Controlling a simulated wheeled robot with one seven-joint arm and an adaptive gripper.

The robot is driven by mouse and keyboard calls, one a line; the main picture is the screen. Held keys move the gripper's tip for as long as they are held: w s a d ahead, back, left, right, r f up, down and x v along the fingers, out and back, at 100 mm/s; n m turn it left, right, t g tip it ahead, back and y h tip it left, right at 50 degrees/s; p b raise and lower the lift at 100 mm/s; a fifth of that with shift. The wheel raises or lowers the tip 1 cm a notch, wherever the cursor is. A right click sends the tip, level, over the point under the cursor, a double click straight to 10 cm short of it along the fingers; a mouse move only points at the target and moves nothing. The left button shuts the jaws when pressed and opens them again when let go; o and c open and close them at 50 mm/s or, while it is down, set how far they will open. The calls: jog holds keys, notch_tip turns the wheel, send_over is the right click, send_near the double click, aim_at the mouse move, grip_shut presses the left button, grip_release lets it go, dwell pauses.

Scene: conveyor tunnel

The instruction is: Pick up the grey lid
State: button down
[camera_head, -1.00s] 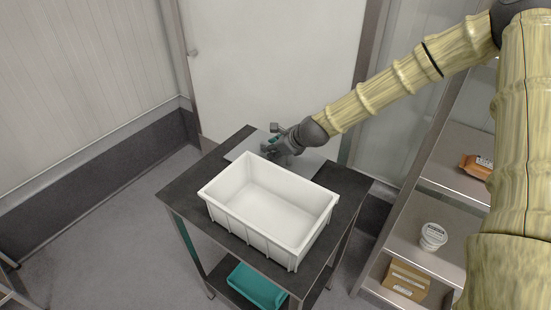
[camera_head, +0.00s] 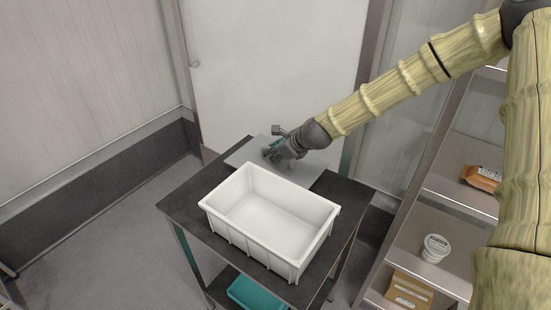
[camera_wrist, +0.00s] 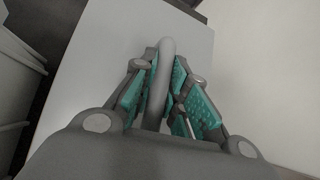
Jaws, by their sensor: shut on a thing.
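The grey lid (camera_head: 241,155) is a flat plate behind the white crate, over the far part of the dark table. In the wrist view it is a pale grey sheet (camera_wrist: 100,65) with a raised loop handle. My gripper (camera_head: 270,153) is at the handle from above. In the wrist view, the teal finger pads of my gripper (camera_wrist: 165,78) are closed on both sides of the handle. The lid looks slightly raised off the table, but the gap under it is hidden.
The empty white crate (camera_head: 325,222) stands on the dark table (camera_head: 184,203), close in front of the lid. A teal bin (camera_head: 252,293) is below. A shelf at right holds a white tub (camera_head: 435,248) and packages. A white door (camera_head: 270,70) is behind.

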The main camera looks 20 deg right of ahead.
notch_tip(320, 180, up, 15)
jog(key=shift+r+b, duration=0.15)
jog(key=shift+b, duration=0.25)
dwell(1.3)
